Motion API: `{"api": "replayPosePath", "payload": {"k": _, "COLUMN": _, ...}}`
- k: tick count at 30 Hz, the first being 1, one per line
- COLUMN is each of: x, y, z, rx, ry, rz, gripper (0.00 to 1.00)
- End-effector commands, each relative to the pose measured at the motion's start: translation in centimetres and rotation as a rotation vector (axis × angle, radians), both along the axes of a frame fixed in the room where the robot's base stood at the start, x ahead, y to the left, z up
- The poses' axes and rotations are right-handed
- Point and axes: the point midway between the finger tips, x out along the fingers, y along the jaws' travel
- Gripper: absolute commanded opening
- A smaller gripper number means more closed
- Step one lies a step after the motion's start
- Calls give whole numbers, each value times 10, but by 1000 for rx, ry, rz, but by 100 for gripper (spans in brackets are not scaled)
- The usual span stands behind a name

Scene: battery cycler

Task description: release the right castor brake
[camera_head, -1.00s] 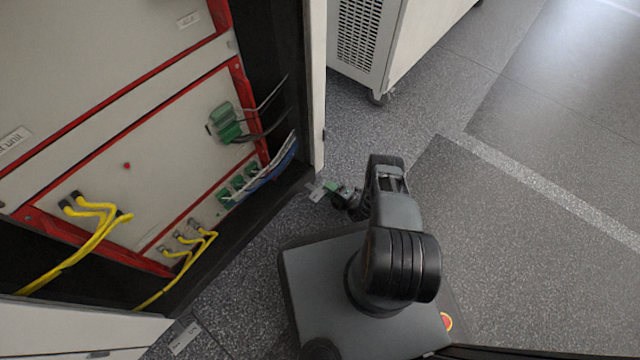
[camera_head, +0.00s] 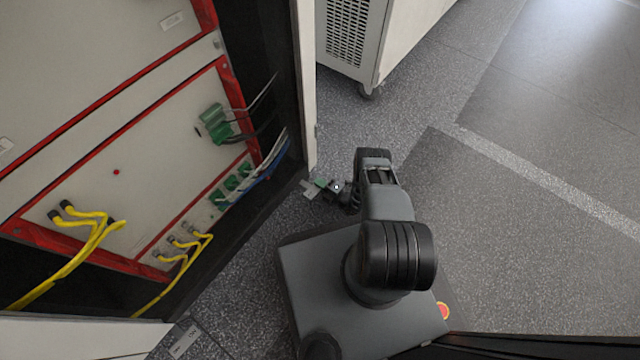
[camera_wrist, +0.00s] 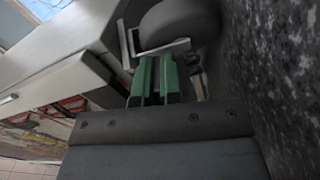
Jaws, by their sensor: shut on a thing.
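The right castor shows in the wrist view as a dark, rounded wheel (camera_wrist: 180,22) just beyond my fingertips. Its brake is a thin pale metal lever (camera_wrist: 165,48) lying across the front of the wheel. My gripper (camera_wrist: 153,68) has two green fingers close together, shut on the lever at their tips. The exact contact is partly hidden by the fingers. In the head view my gripper (camera_head: 322,184) is low by the cabinet's front corner, with the grey lever (camera_head: 308,190) at its tip. The wheel is not visible there.
The open cabinet (camera_head: 306,100) stands at the left, with yellow cables (camera_head: 95,235) and green connectors (camera_head: 213,124) inside. Another pale castored cabinet (camera_head: 375,40) stands behind. A second grey tab (camera_head: 184,342) is at the lower left. Floor at the right is clear.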

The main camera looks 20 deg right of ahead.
Motion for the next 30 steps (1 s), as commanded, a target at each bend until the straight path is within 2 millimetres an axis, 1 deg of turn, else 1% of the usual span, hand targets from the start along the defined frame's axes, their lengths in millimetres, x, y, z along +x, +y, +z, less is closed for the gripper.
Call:
{"api": "replayPosePath", "payload": {"k": 5, "x": 0, "y": -1, "z": 0, "rx": -12, "ry": -8, "rz": -3, "gripper": 0}}
{"api": "replayPosePath", "payload": {"k": 15, "x": -1, "y": -2, "z": 13, "rx": -288, "ry": -208, "rz": -6, "gripper": 0}}
{"api": "replayPosePath", "payload": {"k": 18, "x": -1, "y": -2, "z": 15, "rx": -334, "ry": -241, "rz": -7, "gripper": 0}}
{"api": "replayPosePath", "payload": {"k": 28, "x": -1, "y": -2, "z": 16, "rx": -354, "ry": -256, "rz": -9, "gripper": 0}}
{"api": "replayPosePath", "payload": {"k": 29, "x": -1, "y": -2, "z": 16, "rx": -354, "ry": -256, "rz": -9, "gripper": 7}}
{"api": "replayPosePath", "payload": {"k": 30, "x": -1, "y": -2, "z": 16, "rx": -353, "ry": -256, "rz": -8, "gripper": 11}}
